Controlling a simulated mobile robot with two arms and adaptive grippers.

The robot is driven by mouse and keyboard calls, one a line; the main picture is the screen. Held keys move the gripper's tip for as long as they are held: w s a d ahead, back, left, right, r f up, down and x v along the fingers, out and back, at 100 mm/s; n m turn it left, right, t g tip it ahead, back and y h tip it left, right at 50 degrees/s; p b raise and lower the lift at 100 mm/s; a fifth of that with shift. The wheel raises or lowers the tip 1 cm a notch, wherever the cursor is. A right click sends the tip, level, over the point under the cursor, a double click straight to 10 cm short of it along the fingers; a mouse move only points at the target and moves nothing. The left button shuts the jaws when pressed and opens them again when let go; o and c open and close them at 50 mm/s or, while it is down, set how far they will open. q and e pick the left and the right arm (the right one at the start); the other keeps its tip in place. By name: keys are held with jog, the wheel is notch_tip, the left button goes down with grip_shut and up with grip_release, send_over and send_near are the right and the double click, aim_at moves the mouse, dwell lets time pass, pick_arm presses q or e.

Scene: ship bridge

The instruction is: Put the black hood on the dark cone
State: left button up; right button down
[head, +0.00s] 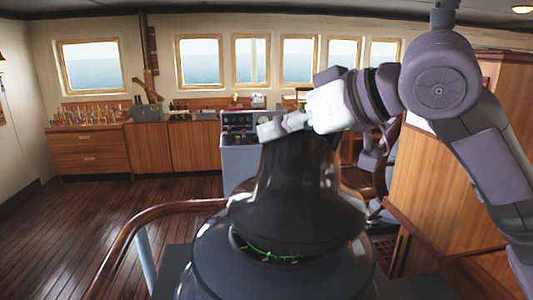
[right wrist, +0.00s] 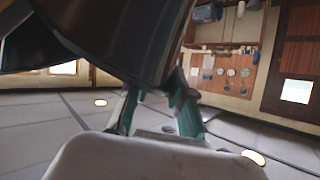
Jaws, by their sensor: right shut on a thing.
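The black hood (head: 297,190) is a glossy dark bell with a flared brim, in the middle front of the head view. It is over the dark cone (head: 215,262), a wide dark sloping body below it. A gap with green glowing marks shows under the hood's front brim, so the hood looks tilted there. My right gripper (head: 285,126) is at the hood's top and shut on it. In the right wrist view the fingers (right wrist: 156,98) meet the hood's dark edge (right wrist: 125,40). Whether the brim touches the cone at the back is hidden. My left gripper is out of view.
A curved wooden handrail (head: 150,217) runs left of the cone. A grey console (head: 240,150) stands behind it, and a wooden cabinet (head: 430,190) stands close on the right. The wooden floor (head: 90,220) at the left is clear.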

aim_at(274, 159)
jog(key=shift+w+a+f, duration=0.1)
jog(key=shift+a+f, duration=0.15)
jog(key=shift+a, duration=0.25)
jog(key=shift+w+a+f, duration=0.1)
jog(key=shift+a+f, duration=0.1)
jog(key=shift+a, duration=0.25)
jog(key=shift+a+f, duration=0.1)
jog(key=shift+f, duration=0.1)
notch_tip(274, 159, down, 4)
jog(key=shift+r+p, duration=0.15)
jog(key=shift+p, duration=0.65)
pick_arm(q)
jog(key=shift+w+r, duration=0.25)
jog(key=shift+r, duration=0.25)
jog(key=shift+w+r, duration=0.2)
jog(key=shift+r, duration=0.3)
pick_arm(e)
jog(key=c, duration=1.5)
grip_release()
jog(key=shift+f, duration=0.2)
jog(key=o, duration=0.5)
jog(key=shift+c, duration=0.2)
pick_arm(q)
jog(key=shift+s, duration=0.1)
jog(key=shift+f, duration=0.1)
pick_arm(e)
jog(key=shift+r, duration=0.15)
